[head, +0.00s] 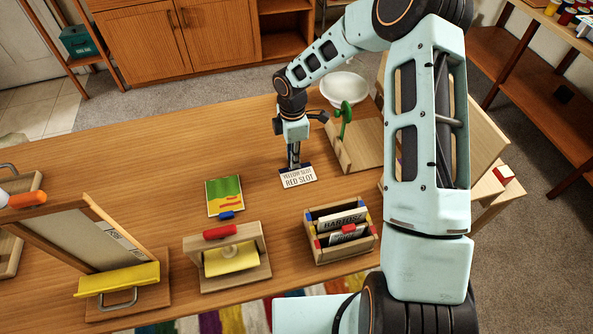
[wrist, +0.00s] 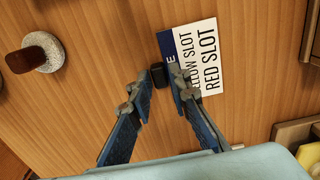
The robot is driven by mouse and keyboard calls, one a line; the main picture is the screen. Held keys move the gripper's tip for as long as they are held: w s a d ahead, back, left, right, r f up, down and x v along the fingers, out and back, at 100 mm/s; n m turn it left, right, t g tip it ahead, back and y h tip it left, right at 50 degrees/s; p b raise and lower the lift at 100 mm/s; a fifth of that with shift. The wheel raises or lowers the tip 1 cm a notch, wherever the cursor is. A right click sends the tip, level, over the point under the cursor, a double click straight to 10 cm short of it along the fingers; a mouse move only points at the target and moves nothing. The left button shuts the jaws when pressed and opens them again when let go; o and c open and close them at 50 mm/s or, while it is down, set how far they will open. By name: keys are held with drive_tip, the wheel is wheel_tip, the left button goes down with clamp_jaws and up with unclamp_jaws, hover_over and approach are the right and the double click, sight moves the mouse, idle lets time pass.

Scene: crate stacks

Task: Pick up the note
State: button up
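The note (head: 298,178) is a small white card with a dark blue band at its top and black lettering, "YELLOW SLOT" and "RED SLOT" legible. It lies on the wooden table (head: 130,165). In the wrist view the note (wrist: 206,65) is partly covered by a finger. My gripper (head: 294,166) points down at the note's blue top edge. In the wrist view its two fingertips (wrist: 159,75) stand a little apart, with a small black block (wrist: 158,76) between them beside the blue band. I cannot tell whether they press on it.
A colourful card (head: 225,196) lies left of the note. A divided wooden box (head: 340,254) and a wooden stand with a red roll (head: 235,260) stand nearer. A white bowl (head: 343,90) and green-handled item (head: 345,118) are behind, right.

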drive_tip(key=shift+f, duration=0.15)
clamp_jaws()
